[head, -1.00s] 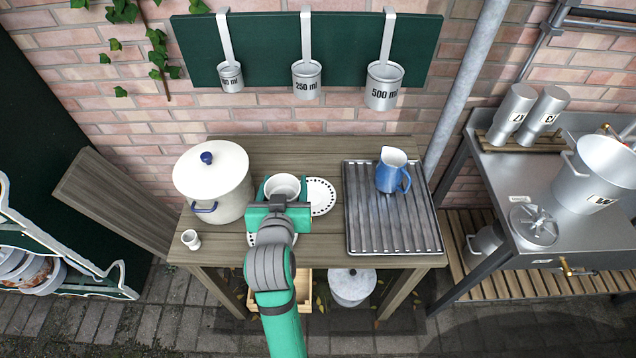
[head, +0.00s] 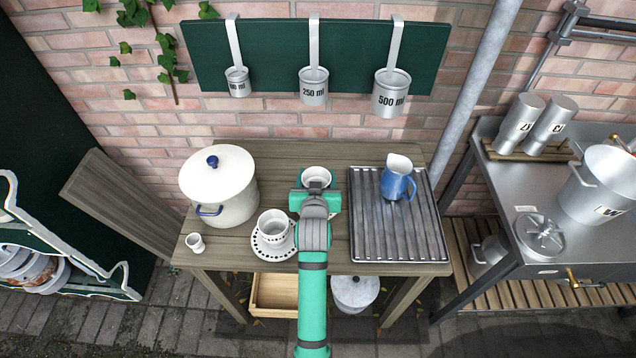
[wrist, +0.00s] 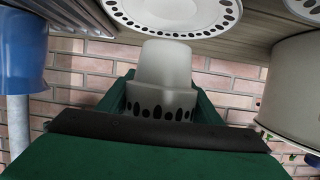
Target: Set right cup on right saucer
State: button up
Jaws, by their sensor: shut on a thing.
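My gripper (head: 316,195) is shut on the right cup (head: 316,177), a white cup. The wrist view shows the cup (wrist: 163,85) between the green jaws, with a band of dark dots. The right saucer (wrist: 172,14), white with a dotted rim, shows at the top of the wrist view, apart from the cup. In the head view my gripper and arm hide this saucer. Another cup (head: 273,223) stands on the left saucer (head: 258,250); part of that saucer also shows in the wrist view (wrist: 306,8).
A lidded white pot (head: 218,190) stands left on the wooden table (head: 225,255), with a small white cup (head: 195,242) in front. A blue jug (head: 396,182) stands on the ribbed metal tray (head: 365,235) at right. Measuring cups (head: 313,90) hang behind.

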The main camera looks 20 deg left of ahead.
jog(key=shift+w+f, duration=0.2)
jog(key=shift+f, duration=1.6)
jog(key=shift+f, duration=0.1)
jog(key=o, duration=1.1)
jog(key=v, duration=1.2)
